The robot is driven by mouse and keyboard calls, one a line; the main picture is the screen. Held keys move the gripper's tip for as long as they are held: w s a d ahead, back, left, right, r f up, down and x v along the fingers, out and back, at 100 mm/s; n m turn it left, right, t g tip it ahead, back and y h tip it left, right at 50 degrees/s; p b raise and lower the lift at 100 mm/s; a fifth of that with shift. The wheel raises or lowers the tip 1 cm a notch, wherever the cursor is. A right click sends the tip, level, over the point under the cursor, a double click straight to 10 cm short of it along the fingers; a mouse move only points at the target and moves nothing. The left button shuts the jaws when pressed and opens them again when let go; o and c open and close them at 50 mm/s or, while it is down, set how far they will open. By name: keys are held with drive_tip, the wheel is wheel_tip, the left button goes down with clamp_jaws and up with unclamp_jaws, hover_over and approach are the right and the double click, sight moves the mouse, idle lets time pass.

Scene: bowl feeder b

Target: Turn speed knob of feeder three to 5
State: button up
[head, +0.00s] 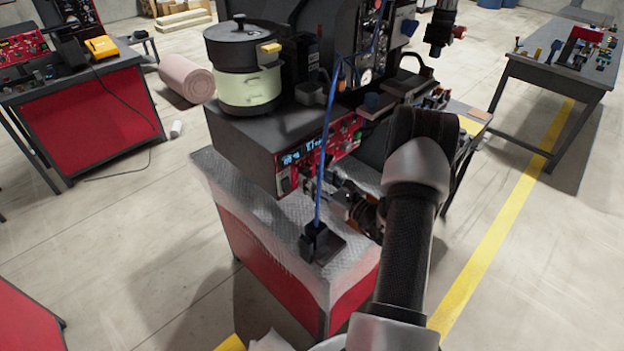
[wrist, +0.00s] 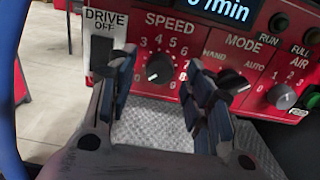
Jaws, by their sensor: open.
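In the wrist view the black speed knob (wrist: 159,69) sits on a red control panel (wrist: 150,131) under the word SPEED, ringed by white numbers. Its pointer is too small to read surely. My gripper (wrist: 162,59) is open, with one finger at each side of the knob, and no contact shows. The fingers hide part of the scale. In the head view the red panel (head: 348,146) is on the front of a dark feeder (head: 236,145) with a bowl on top, and my gripper (head: 346,196) is in front of it, partly hidden by my arm.
A mode knob (wrist: 228,82) and an air knob (wrist: 281,96) are right of the speed knob. A blue cable (head: 322,185) runs down to a black block (head: 318,240) on the metal tabletop (head: 248,198).

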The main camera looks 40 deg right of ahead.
drive_tip(key=shift+w, duration=0.65)
drive_tip(key=shift+c, duration=0.4)
drive_tip(key=c, duration=1)
